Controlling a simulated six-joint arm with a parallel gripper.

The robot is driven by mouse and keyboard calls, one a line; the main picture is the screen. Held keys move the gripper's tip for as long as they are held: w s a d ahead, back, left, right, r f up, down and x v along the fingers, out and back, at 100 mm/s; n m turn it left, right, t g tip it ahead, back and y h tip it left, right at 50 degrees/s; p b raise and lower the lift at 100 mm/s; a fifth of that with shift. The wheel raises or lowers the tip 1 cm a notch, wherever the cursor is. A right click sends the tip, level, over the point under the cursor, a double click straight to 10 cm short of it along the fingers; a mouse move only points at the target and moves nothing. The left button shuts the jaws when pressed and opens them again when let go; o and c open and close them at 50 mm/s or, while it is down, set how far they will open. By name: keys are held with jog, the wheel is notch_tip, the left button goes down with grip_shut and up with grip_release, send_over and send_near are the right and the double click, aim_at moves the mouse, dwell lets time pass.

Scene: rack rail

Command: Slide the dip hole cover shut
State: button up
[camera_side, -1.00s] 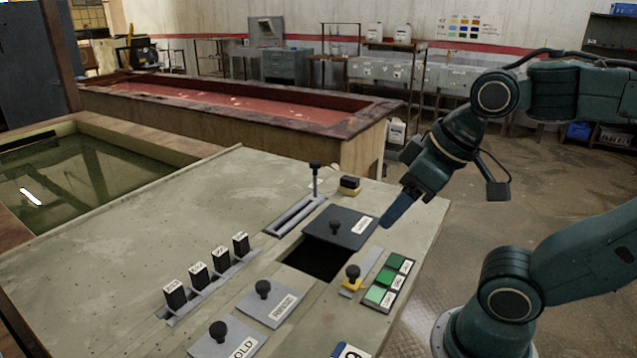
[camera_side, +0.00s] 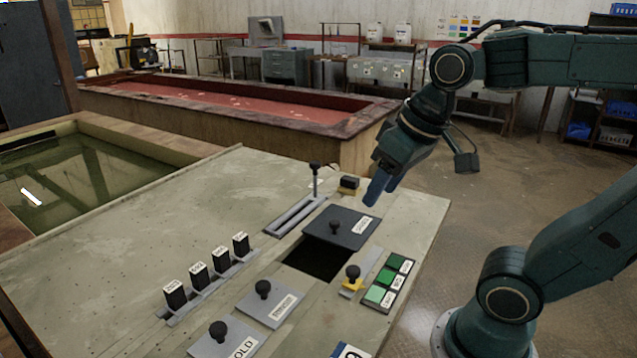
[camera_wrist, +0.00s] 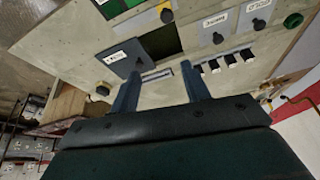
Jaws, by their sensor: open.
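The dip hole cover is a dark grey square plate (camera_side: 355,222) with a black knob and a white label. It sits beside the dark square dip hole (camera_side: 313,260) on the bench top, and the hole is largely uncovered. In the wrist view the cover (camera_wrist: 115,55) is left of the hole (camera_wrist: 165,38). My gripper (camera_side: 374,190) is open and empty, above and behind the cover's far right side, apart from the knob. In the wrist view its two fingers (camera_wrist: 163,75) are spread, with the cover's knob ahead of the left finger.
A slotted rail with an upright black-knobbed lever (camera_side: 315,180) stands behind the hole. A yellow-based knob (camera_side: 353,276) and green buttons (camera_side: 388,281) lie in front. Two more knobbed plates (camera_side: 270,303) and several black switches (camera_side: 198,275) are left.

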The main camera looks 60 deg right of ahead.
jog(key=w+d+m+g, duration=0.3)
jog(key=w+d+m, duration=0.15)
jog(key=w, duration=0.35)
jog(key=m+g, duration=0.1)
jog(key=m, duration=0.2)
send_over(335, 222)
notch_tip(335, 222, down, 2)
jog(key=shift+d+f, duration=0.1)
jog(key=shift+f, duration=0.1)
notch_tip(335, 222, down, 14)
jog(key=shift+r, duration=0.1)
jog(key=shift+c, duration=0.2)
grip_shut()
